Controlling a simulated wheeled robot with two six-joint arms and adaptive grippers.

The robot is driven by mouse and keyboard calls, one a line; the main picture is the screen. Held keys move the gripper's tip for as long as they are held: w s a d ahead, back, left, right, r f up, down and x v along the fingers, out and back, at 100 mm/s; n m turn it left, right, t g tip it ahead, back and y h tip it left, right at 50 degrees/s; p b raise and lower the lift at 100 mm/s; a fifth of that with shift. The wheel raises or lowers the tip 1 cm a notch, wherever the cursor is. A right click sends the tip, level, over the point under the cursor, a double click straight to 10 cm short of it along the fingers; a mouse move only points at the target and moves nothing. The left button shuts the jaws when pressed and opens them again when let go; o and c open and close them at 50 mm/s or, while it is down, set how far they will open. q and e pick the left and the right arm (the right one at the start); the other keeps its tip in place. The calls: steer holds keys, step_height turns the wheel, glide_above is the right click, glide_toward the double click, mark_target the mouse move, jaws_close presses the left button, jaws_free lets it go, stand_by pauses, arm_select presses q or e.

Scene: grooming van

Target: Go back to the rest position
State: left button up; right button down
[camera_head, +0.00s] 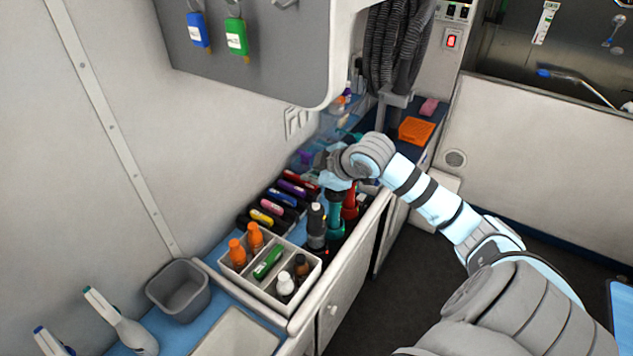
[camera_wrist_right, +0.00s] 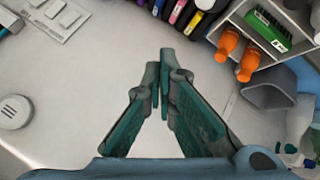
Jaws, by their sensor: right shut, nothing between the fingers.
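My right arm comes in from the right in the head view and reaches over the blue counter (camera_head: 165,330). My right gripper (camera_head: 318,160) is above the back part of the counter and points toward the wall side. In the right wrist view its two teal fingers (camera_wrist_right: 163,82) meet near the tips, with nothing between them. The pale surface of the van wall lies beyond them. My left gripper is not in the head view.
Below and beside the arm stand dark bottles (camera_head: 316,226), a row of clippers (camera_head: 276,205) and a white divided caddy (camera_head: 302,285) with orange bottles (camera_head: 238,253). A grey bin (camera_head: 180,290) stands at left. A wall cabinet (camera_head: 270,60) overhangs. The floor (camera_head: 400,285) is clear.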

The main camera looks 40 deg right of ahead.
steer(key=shift+f, duration=0.25)
